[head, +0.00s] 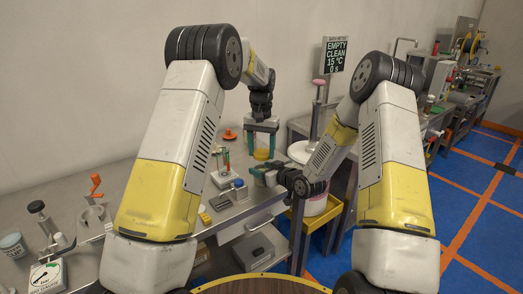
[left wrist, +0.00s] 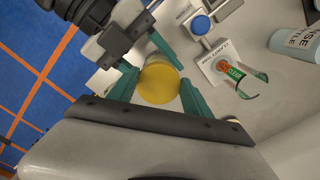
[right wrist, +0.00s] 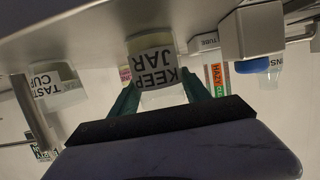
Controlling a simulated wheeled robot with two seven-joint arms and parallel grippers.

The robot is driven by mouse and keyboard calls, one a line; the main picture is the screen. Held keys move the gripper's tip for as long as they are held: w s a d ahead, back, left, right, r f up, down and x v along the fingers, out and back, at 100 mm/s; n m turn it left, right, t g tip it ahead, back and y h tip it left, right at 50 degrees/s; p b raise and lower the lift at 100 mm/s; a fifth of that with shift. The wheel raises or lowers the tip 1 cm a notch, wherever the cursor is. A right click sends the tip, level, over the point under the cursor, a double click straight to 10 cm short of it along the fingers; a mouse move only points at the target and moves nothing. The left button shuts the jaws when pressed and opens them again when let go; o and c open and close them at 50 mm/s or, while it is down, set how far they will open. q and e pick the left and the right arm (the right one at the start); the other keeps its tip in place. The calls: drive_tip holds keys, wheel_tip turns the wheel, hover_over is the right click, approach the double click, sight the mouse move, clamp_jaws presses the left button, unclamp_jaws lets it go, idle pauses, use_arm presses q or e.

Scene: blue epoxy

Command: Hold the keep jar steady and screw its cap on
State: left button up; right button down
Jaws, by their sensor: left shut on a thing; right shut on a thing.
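The keep jar (right wrist: 155,68) shows upside down in the right wrist view, its label reading KEEP JAR. My right gripper (right wrist: 165,95) is shut on it from the side. In the head view my right gripper (head: 265,174) is low beside the bench edge. My left gripper (head: 262,150) points down from above, shut on the round yellow cap (head: 262,155). The cap (left wrist: 158,82) also shows between the left fingers (left wrist: 158,88) in the left wrist view. The cap is above the jar in line with it. Whether they touch is hidden.
A stand with tubes (head: 223,175) and a blue-topped item (head: 239,184) stand left of the grippers. A white bucket (head: 312,203) stands to the right.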

sight(261, 154)
use_arm(q)
drive_tip(key=shift+f, duration=0.15)
drive_tip(key=shift+f, duration=0.75)
drive_tip(key=shift+f, duration=0.6)
